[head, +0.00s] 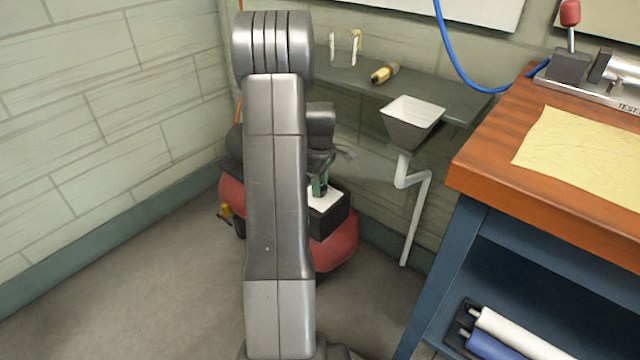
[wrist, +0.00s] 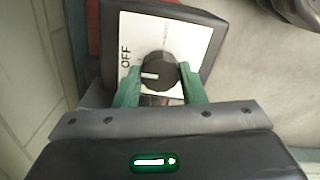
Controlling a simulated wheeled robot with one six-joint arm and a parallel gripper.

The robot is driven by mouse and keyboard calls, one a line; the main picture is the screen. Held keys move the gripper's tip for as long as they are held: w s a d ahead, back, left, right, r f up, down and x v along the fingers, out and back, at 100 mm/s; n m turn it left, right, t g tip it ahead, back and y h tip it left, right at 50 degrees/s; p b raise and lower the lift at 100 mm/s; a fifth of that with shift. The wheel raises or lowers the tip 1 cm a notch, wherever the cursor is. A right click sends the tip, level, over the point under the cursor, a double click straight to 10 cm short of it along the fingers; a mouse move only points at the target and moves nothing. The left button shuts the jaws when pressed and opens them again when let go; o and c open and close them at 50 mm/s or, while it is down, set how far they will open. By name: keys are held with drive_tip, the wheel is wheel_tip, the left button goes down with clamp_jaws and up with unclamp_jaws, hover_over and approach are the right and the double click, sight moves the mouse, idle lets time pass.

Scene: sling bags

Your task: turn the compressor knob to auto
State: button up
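In the wrist view, the black round compressor knob (wrist: 158,72) sits on a white panel (wrist: 190,30) set in a dark box. Its white pointer line points left, just below the sideways word OFF. No AUTO label is readable. My gripper (wrist: 160,78) has one green finger on each side of the knob. I see no clear gap between the fingertips and the knob, so it looks shut on it. In the head view, my gripper (head: 319,187) is over the white panel (head: 328,201) of the box on the red compressor (head: 338,252). The knob is hidden there.
My arm hides much of the compressor in the head view. A workbench (head: 560,205) stands at the right, and a grey shelf (head: 440,92) with a hopper (head: 412,115) and white pipe (head: 418,215) is behind. Bare floor (head: 150,290) lies at the left.

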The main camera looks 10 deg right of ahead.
drive_tip(key=shift+r+m+p, duration=0.1)
drive_tip(key=shift+m+p, duration=0.3)
drive_tip(key=shift+p, duration=0.05)
drive_tip(key=shift+r+m+p, duration=0.1)
drive_tip(key=shift+m+p, duration=0.8)
drive_tip(key=shift+p, duration=0.05)
drive_tip(key=m+p, duration=0.3)
drive_tip(key=m, duration=0.2)
drive_tip(key=m+p, duration=0.2)
drive_tip(key=m, duration=0.4)
drive_tip(key=shift+p, duration=0.4)
drive_tip(key=m+p, duration=0.1)
drive_tip(key=m, duration=0.3)
drive_tip(key=shift+f, duration=0.2)
drive_tip(key=shift+m, duration=0.3)
drive_tip(key=o, duration=1)
